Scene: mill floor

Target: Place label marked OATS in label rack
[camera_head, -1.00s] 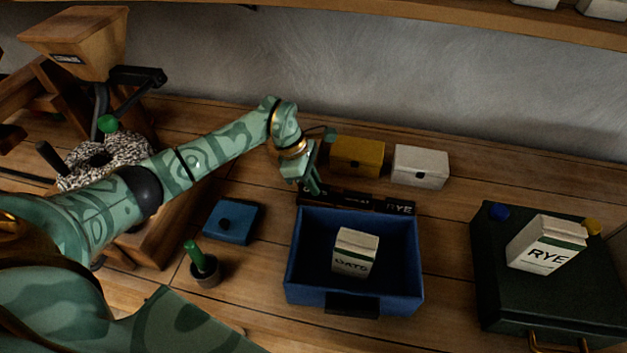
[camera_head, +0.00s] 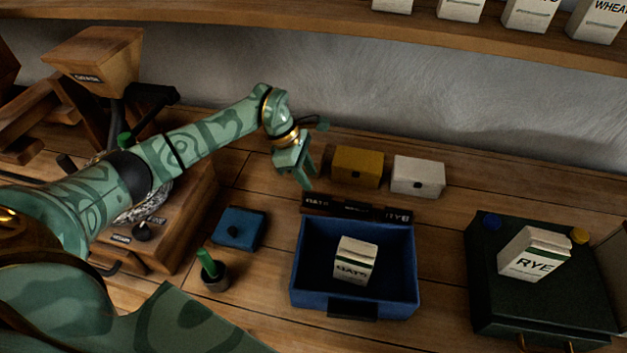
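The dark label rack (camera_head: 356,209) lies along the back of the blue bin. A label that appears to read OATS (camera_head: 318,200) is at its left end, and a RYE label (camera_head: 396,216) is at its right end. Any middle label is too dark to read. My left gripper (camera_head: 305,181) is just above and behind the rack's left end, pointing down. Its fingers look apart, with nothing visible between them, and the OATS label is below them. My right gripper is not in view.
The blue bin (camera_head: 305,290) holds an OATS packet (camera_head: 356,262). A RYE packet (camera_head: 533,255) sits on a dark case (camera_head: 490,300) at right. Yellow (camera_head: 357,168) and white (camera_head: 418,177) boxes stand behind the rack.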

